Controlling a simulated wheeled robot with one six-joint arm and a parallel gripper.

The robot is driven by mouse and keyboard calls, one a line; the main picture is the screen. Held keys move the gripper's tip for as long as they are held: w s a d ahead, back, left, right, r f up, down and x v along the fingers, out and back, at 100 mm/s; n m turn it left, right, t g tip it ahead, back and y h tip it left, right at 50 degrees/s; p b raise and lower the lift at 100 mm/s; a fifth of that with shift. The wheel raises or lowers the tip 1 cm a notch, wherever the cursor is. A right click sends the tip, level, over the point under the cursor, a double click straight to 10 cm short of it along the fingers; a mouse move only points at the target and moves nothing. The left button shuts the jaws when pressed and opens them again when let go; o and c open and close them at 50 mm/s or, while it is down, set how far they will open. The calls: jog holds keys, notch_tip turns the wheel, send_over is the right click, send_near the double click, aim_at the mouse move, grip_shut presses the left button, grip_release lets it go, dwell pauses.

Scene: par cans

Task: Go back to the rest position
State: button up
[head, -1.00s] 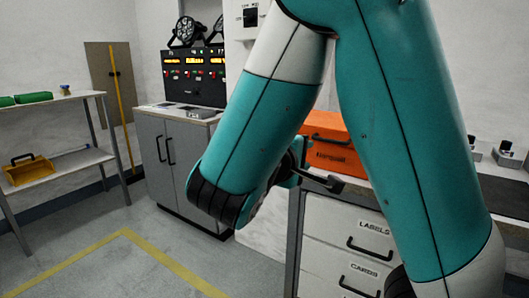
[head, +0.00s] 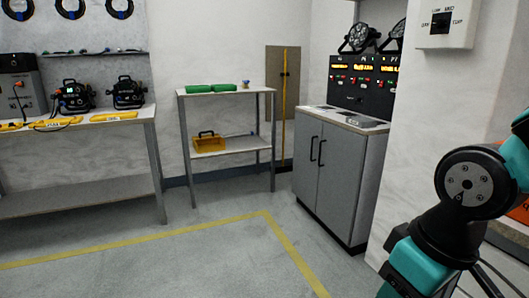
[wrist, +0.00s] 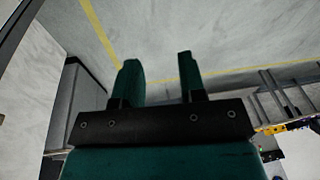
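My gripper (wrist: 158,65) shows in the wrist view. Its two dark green fingers stand apart with a clear gap between them. Nothing is between the fingers; pale floor and a yellow line show behind them. In the head view only teal and black links of my arm show at the right edge. The gripper itself is not visible there.
A grey cabinet (head: 328,178) with a control panel (head: 364,88) stands right of centre. A shelf rack (head: 228,155) holds green items and a yellow bin (head: 208,143). A workbench (head: 85,185) stands at left. The floor (head: 190,265) in front, with yellow lines, is clear.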

jog(key=s+a+r+n+g+y, duration=0.1)
jog(key=s+a+r+n+y, duration=0.1)
jog(key=s+a+r, duration=0.15)
notch_tip(320, 180, up, 23)
jog(key=p, duration=2.3)
jog(key=shift+s+a+f, duration=0.15)
jog(key=shift+s, duration=0.2)
jog(key=shift+a, duration=0.1)
